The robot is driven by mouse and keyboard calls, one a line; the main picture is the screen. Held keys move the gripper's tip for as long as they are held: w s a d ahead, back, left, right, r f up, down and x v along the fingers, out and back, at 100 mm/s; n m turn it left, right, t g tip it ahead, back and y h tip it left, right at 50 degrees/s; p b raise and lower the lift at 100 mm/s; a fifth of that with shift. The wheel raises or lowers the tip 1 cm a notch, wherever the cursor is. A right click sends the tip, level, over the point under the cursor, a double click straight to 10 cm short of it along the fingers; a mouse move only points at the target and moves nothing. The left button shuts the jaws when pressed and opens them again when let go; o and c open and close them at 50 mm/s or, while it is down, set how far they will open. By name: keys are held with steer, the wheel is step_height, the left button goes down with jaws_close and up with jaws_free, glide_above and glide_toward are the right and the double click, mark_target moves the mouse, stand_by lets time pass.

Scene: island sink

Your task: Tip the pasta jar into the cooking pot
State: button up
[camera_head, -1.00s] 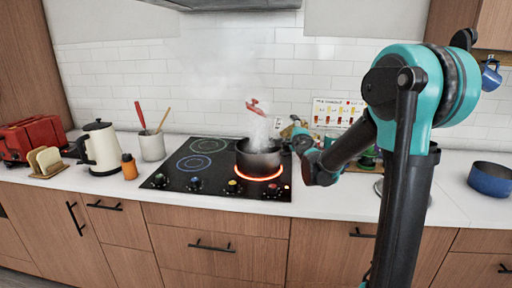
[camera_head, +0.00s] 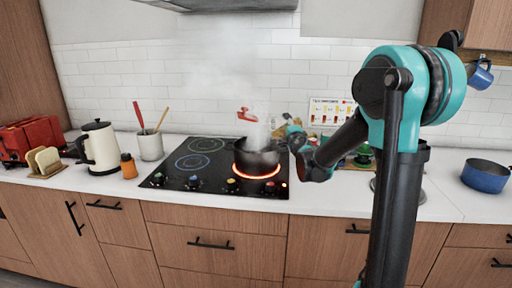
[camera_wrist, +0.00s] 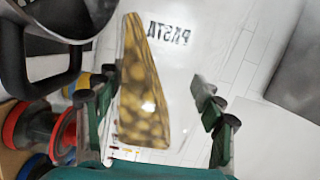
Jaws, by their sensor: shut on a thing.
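The dark cooking pot (camera_head: 256,160) stands on the glowing front-right burner, with steam rising from it. My gripper (camera_head: 298,138) is just right of the pot's rim, at about rim height or slightly above. In the wrist view my gripper (camera_wrist: 158,105) is shut on the clear pasta jar (camera_wrist: 188,75), whose walls lie between the fingers. In the head view the jar is hard to make out. A small red piece (camera_head: 247,115) shows above the pot; I cannot tell whether it belongs to the jar.
The black cooktop (camera_head: 205,168) has free burners left of the pot. A kettle (camera_head: 101,148), orange bottle (camera_head: 129,166) and utensil crock (camera_head: 150,146) stand left of it. A blue pot (camera_head: 486,177) is far right. A coloured chart (camera_head: 330,112) stands by the wall behind my arm.

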steer(key=shift+a+n, duration=0.1)
steer(key=shift+n, duration=0.2)
